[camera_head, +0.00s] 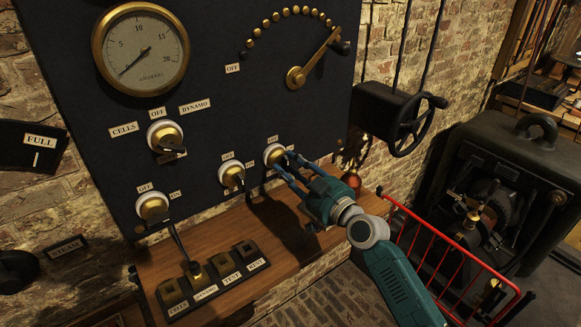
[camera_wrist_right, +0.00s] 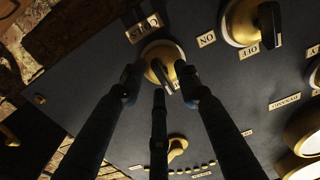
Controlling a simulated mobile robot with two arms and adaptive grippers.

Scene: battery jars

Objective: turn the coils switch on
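The coils switch (camera_head: 272,153) is the rightmost of three brass-based rotary switches low on the dark panel. An OFF label sits above it in the head view. In the wrist view its round brass base (camera_wrist_right: 158,52) has an upside-down label, apparently COILS, beside it. My right gripper (camera_head: 284,168) is at this switch, its blue fingers reaching in from the lower right. In the wrist view the right gripper (camera_wrist_right: 160,82) has its fingertips spread around the knob; contact is unclear. The fingers partly hide the knob, and I cannot read its setting. My left gripper is out of view.
Another OFF/ON switch (camera_head: 232,175) is just left of the coils switch. A selector switch (camera_head: 165,136) and gauge (camera_head: 141,50) are above. A wooden shelf (camera_head: 230,226) with a socket block (camera_head: 213,280) lies below. A red rail (camera_head: 450,262) stands right of my arm.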

